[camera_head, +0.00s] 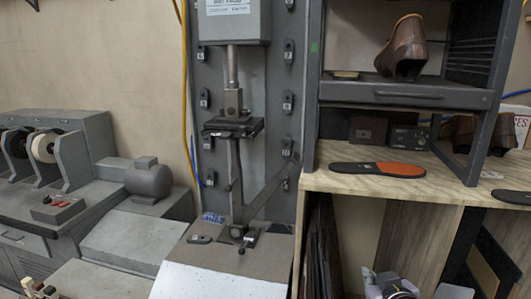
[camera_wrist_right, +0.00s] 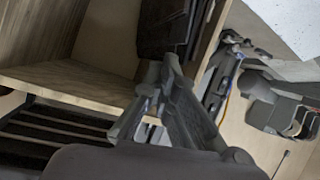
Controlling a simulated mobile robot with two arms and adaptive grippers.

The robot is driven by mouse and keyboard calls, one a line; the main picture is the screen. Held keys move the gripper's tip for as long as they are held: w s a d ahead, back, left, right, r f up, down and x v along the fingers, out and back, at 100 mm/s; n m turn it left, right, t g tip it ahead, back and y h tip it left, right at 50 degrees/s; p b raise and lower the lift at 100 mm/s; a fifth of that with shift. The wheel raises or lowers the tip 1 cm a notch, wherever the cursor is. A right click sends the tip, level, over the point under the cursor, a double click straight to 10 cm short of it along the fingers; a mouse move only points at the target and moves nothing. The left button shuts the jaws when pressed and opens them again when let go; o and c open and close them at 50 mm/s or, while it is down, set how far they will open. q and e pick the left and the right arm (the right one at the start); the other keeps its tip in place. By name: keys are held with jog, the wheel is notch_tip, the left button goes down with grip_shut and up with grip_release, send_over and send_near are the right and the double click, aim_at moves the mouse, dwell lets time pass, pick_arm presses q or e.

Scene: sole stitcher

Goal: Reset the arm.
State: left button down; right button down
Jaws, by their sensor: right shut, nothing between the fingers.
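The sole stitcher (camera_head: 233,120) is the tall grey machine in the middle of the head view. It has a vertical rod, a dark clamp block (camera_head: 234,127) and a slanted grey bar (camera_head: 272,190) rising to the right from its lower joint. My right gripper (camera_head: 392,284) is at the bottom edge of the head view, low in front of the bench and well apart from the stitcher. In the right wrist view its fingers (camera_wrist_right: 170,68) come together, shut and empty. My left gripper cannot be made out.
A wooden-topped bench (camera_head: 450,180) with an orange-and-black insole (camera_head: 377,169) stands right of the stitcher. A brown shoe (camera_head: 403,47) sits on the dark shelf above. A grinding machine (camera_head: 70,150) stands at left. Dark sheets (camera_head: 322,245) stand under the bench near my right gripper.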

jog(key=s+a+f+g, duration=0.1)
jog(key=s+f+g, duration=0.4)
jog(key=s+f, duration=0.75)
jog(key=s+a+f+g, duration=0.2)
jog(key=s+f+g, duration=0.2)
jog(key=s+f, duration=0.9)
jog(key=s+f+g, duration=0.1)
jog(key=s+f, duration=0.1)
jog(key=f, duration=0.9)
jog(key=s+f, duration=0.2)
jog(key=f, duration=0.8)
jog(key=s+d+f+g, duration=0.1)
jog(key=s+d+f, duration=0.2)
jog(key=s+f, duration=1.4)
jog(key=shift+s+d+f+n+g+y, duration=0.2)
jog(key=shift+f+n+g+y, duration=0.1)
jog(key=shift+f+n, duration=0.1)
